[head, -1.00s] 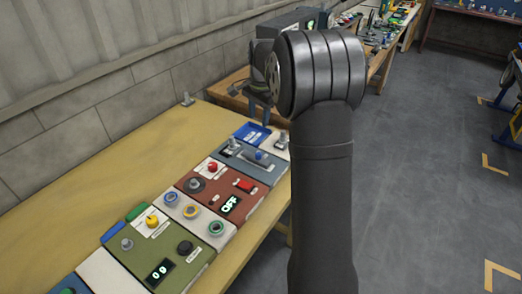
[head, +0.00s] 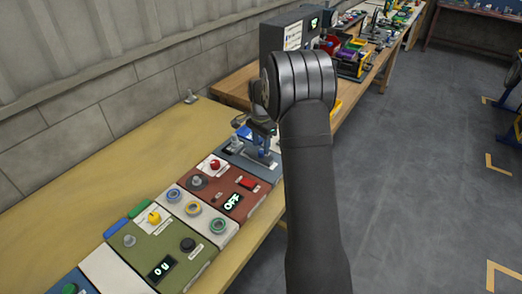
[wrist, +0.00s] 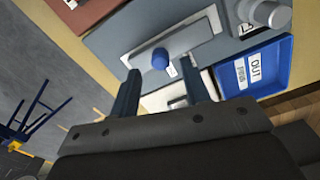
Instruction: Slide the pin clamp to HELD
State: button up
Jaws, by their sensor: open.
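The pin clamp appears to be the blue round knob (wrist: 160,58) on a pale slotted plate (wrist: 202,33), set in a blue-grey panel (wrist: 104,42). Small labels by the plate are unreadable. My gripper (wrist: 161,70) is open. In the wrist view its two dark fingertips lie on either side of the knob, with gaps showing; I cannot tell their height above it. In the head view my gripper (head: 265,143) is over the right part of the blue-grey panel (head: 233,154) and largely hides the knob.
A blue tray (wrist: 268,72) labelled OUT and a grey cylindrical knob (wrist: 266,14) are beside the plate. A red-brown panel (head: 206,199) with an OFF display adjoins in front. The yellow bench (head: 110,190) is clear at left.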

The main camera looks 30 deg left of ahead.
aim_at(261, 151)
jog(key=shift+f, duration=1.6)
grip_shut()
